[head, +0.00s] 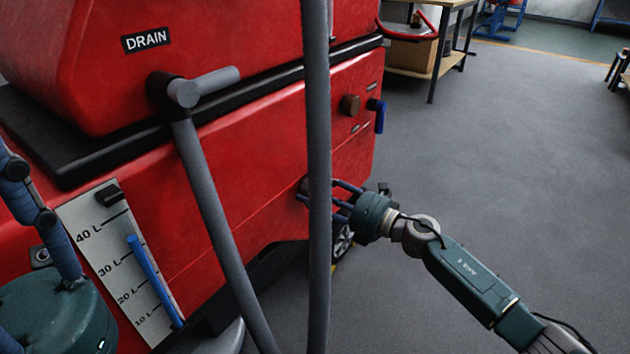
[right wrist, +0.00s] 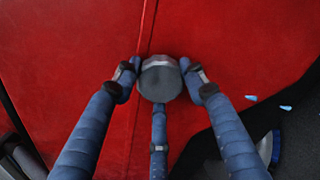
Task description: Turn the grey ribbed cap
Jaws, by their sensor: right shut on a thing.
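The grey ribbed cap (right wrist: 160,79) sits on the red tank wall in the right wrist view, its round face towards me. My right gripper (right wrist: 158,90) is shut on it, with one blue finger at each side and a third below. In the head view my right gripper (head: 332,196) reaches the red tank's side. A grey upright pole covers part of its fingers and most of the cap. My left gripper (head: 32,215) shows only in part at the left edge of the head view, away from the cap. Its opening cannot be made out.
A grey upright pole (head: 317,120) and a slanted grey pipe (head: 210,210) stand before the red tank (head: 245,135). Open floor (head: 510,180) lies to the right.

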